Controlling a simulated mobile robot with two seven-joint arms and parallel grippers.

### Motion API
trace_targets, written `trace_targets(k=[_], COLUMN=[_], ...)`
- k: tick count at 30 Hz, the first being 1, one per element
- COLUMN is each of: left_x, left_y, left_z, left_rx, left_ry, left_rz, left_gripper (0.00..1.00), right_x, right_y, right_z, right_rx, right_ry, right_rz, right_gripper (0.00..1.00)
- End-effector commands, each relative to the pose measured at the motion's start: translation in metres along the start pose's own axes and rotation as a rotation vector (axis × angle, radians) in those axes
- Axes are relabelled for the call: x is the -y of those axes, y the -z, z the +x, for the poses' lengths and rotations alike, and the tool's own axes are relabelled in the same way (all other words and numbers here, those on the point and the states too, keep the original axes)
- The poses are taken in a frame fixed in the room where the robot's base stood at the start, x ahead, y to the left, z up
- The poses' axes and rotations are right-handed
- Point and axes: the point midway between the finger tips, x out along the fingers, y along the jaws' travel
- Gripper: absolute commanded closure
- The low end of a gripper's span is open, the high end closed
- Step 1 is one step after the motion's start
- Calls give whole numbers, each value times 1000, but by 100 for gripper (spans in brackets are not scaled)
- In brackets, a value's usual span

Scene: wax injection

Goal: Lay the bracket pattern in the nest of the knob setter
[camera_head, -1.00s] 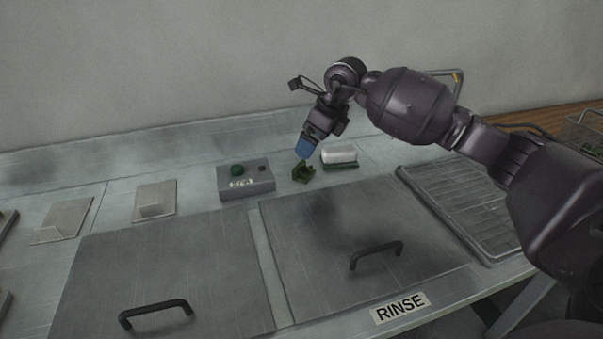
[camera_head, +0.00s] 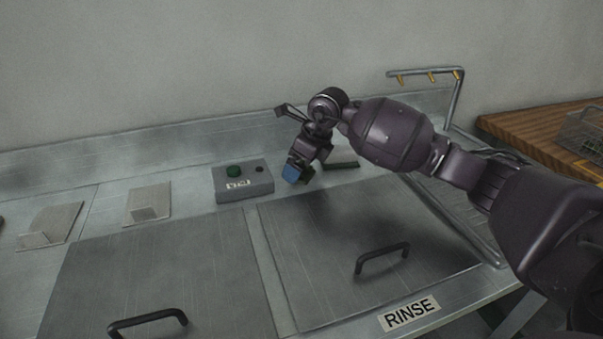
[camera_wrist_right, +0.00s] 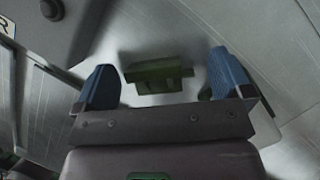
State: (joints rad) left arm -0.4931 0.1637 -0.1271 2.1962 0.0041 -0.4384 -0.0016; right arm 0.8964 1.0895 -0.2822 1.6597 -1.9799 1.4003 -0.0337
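The bracket pattern, a dark green angular piece, lies on the metal bench. It shows in the right wrist view (camera_wrist_right: 160,73) between my right gripper's blue fingertips (camera_wrist_right: 163,82), with a gap on each side. In the head view my right gripper (camera_head: 298,174) is down at the bracket and mostly hides it; only a dark green edge (camera_head: 308,177) shows. The gripper is open around the bracket. I see no nest clearly and cannot tell which thing is the knob setter. My left gripper is not in view.
A grey box (camera_head: 243,182) with a green knob stands left of my right gripper. A low block (camera_head: 344,161), partly hidden, lies just right of it. Two handled lids (camera_head: 170,270) (camera_head: 340,220) fill the front. Plates with upright tabs (camera_head: 149,202) stand left. A hook rail (camera_head: 430,73) rises at the back right.

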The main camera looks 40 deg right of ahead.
Motion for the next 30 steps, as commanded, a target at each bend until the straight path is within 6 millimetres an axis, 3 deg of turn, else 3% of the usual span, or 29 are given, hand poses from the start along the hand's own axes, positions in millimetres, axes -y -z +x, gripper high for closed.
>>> trace_targets(k=[1,9,11,20,26,30], left_x=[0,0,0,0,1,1], left_y=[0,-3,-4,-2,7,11], left_z=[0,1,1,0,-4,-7], left_rx=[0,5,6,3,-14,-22], left_ry=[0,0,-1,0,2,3], left_rz=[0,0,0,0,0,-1], left_gripper=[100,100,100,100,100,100], right_x=[0,0,0,0,0,0], right_y=[0,0,0,-4,-18,-33], right_z=[0,0,0,-9,-44,-79], right_rx=[0,-1,-1,2,7,9], right_ry=[0,-1,-1,1,4,6], right_rz=[0,0,0,0,-2,-3], right_gripper=[11,51,55,55,55,55])
